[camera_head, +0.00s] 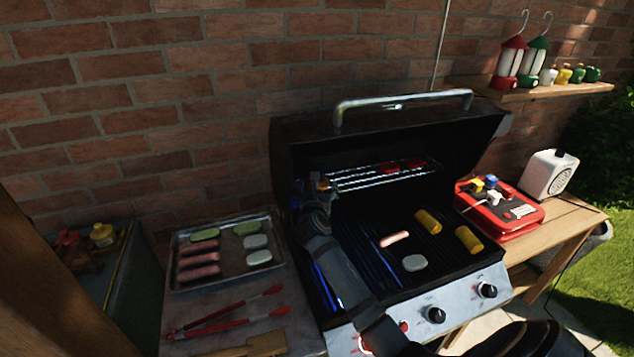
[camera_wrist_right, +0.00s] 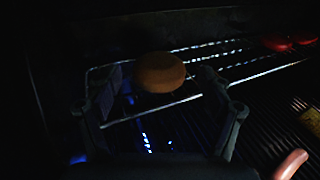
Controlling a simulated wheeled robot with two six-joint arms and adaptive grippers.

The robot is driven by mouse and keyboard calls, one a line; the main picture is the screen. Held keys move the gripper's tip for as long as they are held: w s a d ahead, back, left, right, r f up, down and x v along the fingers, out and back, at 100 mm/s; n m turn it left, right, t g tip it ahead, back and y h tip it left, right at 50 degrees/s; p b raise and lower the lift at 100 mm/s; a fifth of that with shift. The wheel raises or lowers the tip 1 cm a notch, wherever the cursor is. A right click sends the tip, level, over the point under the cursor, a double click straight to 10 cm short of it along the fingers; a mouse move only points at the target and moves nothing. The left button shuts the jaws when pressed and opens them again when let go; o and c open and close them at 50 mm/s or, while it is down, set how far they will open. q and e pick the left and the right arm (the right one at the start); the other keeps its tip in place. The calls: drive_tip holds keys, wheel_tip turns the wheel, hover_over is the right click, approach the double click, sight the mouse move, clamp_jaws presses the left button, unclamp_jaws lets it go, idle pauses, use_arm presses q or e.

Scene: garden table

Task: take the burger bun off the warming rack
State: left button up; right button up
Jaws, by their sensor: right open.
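The burger bun (camera_wrist_right: 160,70) is a round, brown bun on the left part of the wire warming rack (camera_wrist_right: 232,72) in the right wrist view. In the head view the rack (camera_head: 365,180) runs across the back of the open grill, and the bun is mostly hidden by my gripper. My right gripper (camera_wrist_right: 160,86) is open, with one finger on each side of the bun and no clear grip on it. In the head view my right gripper (camera_head: 321,190) is at the rack's left end. My left gripper is not in view.
Red items (camera_head: 413,163) lie further right on the rack. A sausage (camera_head: 394,239), a pale patty (camera_head: 414,263) and yellow corn pieces (camera_head: 428,222) lie on the lower grate. The raised lid (camera_head: 400,128) is above and behind. A food tray (camera_head: 174,270) and tongs (camera_head: 225,318) are left.

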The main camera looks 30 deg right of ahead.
drive_tip(key=x, duration=0.4)
drive_tip(key=shift+w+d+r+p, duration=0.15)
drive_tip(key=shift+w+d+p, duration=0.05)
drive_tip(key=shift+w+p, duration=0.15)
drive_tip(key=shift+w+d, duration=0.1)
drive_tip(key=c, duration=0.5)
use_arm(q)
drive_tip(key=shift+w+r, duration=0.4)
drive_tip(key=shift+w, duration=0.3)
use_arm(e)
drive_tip(key=c, duration=0.5)
